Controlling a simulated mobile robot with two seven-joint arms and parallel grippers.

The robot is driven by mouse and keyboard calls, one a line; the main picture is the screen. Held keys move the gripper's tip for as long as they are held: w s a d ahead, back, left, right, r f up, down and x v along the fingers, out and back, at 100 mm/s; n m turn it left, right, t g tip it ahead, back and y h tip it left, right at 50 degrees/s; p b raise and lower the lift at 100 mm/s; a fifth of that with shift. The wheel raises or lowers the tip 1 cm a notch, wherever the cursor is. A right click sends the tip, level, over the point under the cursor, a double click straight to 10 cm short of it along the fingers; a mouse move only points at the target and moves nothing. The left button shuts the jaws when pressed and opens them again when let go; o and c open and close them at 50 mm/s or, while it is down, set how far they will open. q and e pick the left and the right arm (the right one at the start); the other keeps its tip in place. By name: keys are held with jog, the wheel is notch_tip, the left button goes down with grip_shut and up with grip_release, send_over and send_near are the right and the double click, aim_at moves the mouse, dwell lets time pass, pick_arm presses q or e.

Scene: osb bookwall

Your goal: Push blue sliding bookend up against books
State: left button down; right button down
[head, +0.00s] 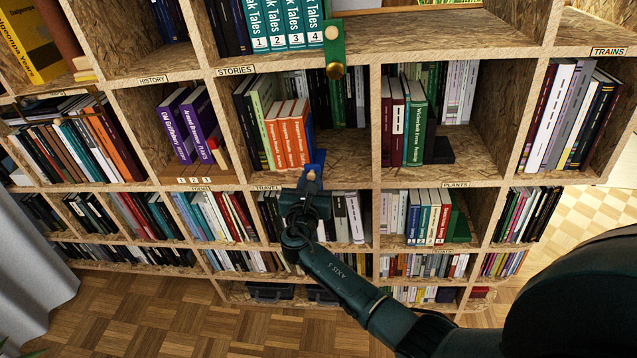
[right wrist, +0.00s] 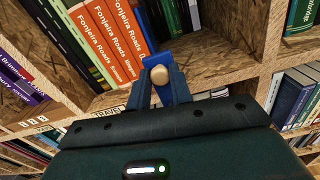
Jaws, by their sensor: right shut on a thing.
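The blue sliding bookend (head: 318,157) stands at the front edge of the shelf cubby under the STORIES label. Its upright part is right beside the row of orange books (head: 287,135); I cannot tell whether they touch. In the right wrist view the blue bookend (right wrist: 155,59) has a pale round knob (right wrist: 159,74) between my fingers. My right gripper (head: 309,178) is shut on this knob, and it also shows in the right wrist view (right wrist: 159,78). The orange books (right wrist: 112,38) lean slightly. My left gripper is not in view.
A wooden divider (head: 375,125) bounds the cubby on the right. Bare shelf (head: 345,145) lies right of the blue bookend. Dark books stand behind.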

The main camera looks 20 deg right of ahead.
jog(key=c, duration=1.5)
grip_release()
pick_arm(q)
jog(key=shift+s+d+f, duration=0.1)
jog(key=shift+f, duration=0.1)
pick_arm(e)
jog(key=shift+o, duration=1.2)
pick_arm(q)
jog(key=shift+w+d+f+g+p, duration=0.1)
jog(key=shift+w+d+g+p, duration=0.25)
jog(key=shift+p, duration=0.45)
pick_arm(e)
jog(key=v, duration=1.3)
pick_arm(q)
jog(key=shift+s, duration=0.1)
pick_arm(e)
jog(key=shift+s, duration=0.1)
